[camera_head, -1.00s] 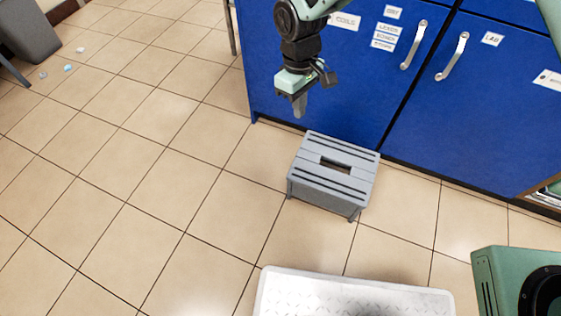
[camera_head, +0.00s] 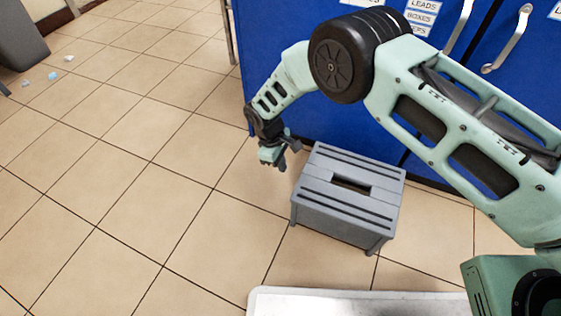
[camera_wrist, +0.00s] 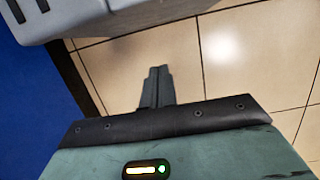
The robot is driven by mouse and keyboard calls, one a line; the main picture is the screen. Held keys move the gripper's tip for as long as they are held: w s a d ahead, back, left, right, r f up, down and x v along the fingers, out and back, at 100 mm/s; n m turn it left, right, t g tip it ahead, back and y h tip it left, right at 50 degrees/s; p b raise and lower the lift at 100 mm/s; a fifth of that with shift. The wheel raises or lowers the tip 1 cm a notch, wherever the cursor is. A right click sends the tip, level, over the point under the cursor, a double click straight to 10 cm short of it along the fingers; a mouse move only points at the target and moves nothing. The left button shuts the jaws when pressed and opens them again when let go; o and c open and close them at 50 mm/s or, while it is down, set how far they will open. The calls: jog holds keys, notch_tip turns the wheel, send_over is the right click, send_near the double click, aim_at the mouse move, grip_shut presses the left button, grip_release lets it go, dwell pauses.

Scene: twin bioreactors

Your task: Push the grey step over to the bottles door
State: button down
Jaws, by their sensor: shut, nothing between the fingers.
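The grey step (camera_head: 340,204) stands upright on the tiled floor in front of the blue cabinet. It has a slotted top with a hand hole and dark strips. My gripper (camera_head: 283,164) is low, just left of the step's back left corner, with its fingers pointing down. It is shut and empty. In the wrist view the closed fingers (camera_wrist: 157,86) lie over bare floor, and the grey step (camera_wrist: 130,15) fills the top left. I cannot tell whether the gripper touches the step. No label reading bottles is legible on the doors.
The blue cabinet (camera_head: 300,110) with metal door handles (camera_head: 509,40) runs along the back, close behind the step. Open tiles lie to the left. Small litter (camera_head: 53,76) and a grey bin (camera_head: 15,35) are far left. My arm covers much of the cabinet.

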jog(key=s+d+f+b, duration=0.2)
jog(key=d+f+b, duration=0.1)
jog(key=d+f, duration=0.1)
jog(key=shift+d+f+b, duration=0.4)
jog(key=shift+d, duration=0.05)
